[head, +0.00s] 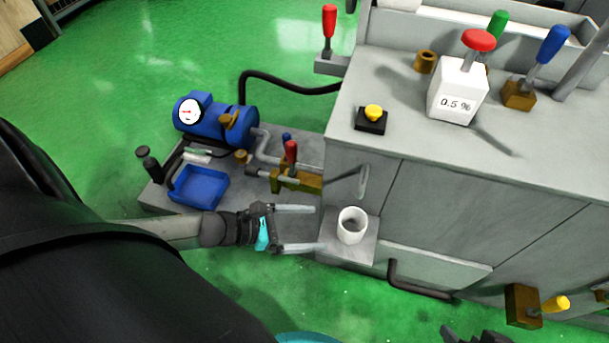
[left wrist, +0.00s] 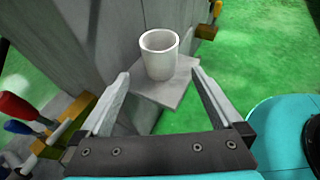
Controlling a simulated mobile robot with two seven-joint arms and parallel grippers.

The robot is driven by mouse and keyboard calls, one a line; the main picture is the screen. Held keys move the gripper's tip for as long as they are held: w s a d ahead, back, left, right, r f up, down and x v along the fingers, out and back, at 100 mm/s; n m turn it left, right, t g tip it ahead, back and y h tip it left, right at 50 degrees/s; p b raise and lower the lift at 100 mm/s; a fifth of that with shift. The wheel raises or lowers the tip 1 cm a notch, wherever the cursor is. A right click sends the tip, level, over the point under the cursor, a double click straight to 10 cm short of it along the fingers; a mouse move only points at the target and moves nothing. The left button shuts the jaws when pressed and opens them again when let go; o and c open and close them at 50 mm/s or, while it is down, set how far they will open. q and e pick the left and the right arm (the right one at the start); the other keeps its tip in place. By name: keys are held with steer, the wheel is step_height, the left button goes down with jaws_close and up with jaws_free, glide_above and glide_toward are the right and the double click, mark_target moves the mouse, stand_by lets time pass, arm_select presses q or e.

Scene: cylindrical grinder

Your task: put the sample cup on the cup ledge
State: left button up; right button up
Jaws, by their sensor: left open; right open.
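The white sample cup (head: 352,226) stands upright on the small grey cup ledge (head: 340,249) at the lower corner of the machine. In the left wrist view the cup (left wrist: 159,54) is on the ledge (left wrist: 173,93), ahead of my fingertips. My left gripper (head: 318,227) is open and empty, just left of the cup in the head view. Its fingers (left wrist: 158,78) point toward the cup without visible contact. My right gripper (head: 475,335) shows only in part at the bottom edge of the head view, apart from the cup.
A thin grey spout (head: 362,182) sticks out above the cup. A blue pump (head: 215,122), a blue tray (head: 199,187) and a red-handled valve (head: 291,152) stand left of the ledge. A yellow-knobbed valve (head: 556,305) juts out at lower right. Green floor is clear in front.

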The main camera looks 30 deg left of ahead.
arm_select(q)
step_height(320, 180, up, 4)
steer(key=w+d+n+t+y, duration=0.1)
steer(key=n+y, duration=0.3)
steer(key=n, duration=0.8)
steer(key=w+d+n+y, duration=0.2)
steer(key=n+y, duration=0.1)
steer(key=n, duration=0.8)
steer(key=s+r+n+g+y, duration=0.1)
steer(key=s+r+n+g, duration=0.1)
steer(key=s+n, duration=0.3)
steer(key=s+r+n+g, duration=0.2)
steer(key=s+n, duration=0.4)
steer(key=n, duration=0.8)
steer(key=shift+r+n+g+y, duration=0.15)
steer(key=shift+n+g+y, duration=0.2)
steer(key=shift+g, duration=0.55)
steer(key=shift+w, duration=0.1)
steer(key=shift+c, duration=0.2)
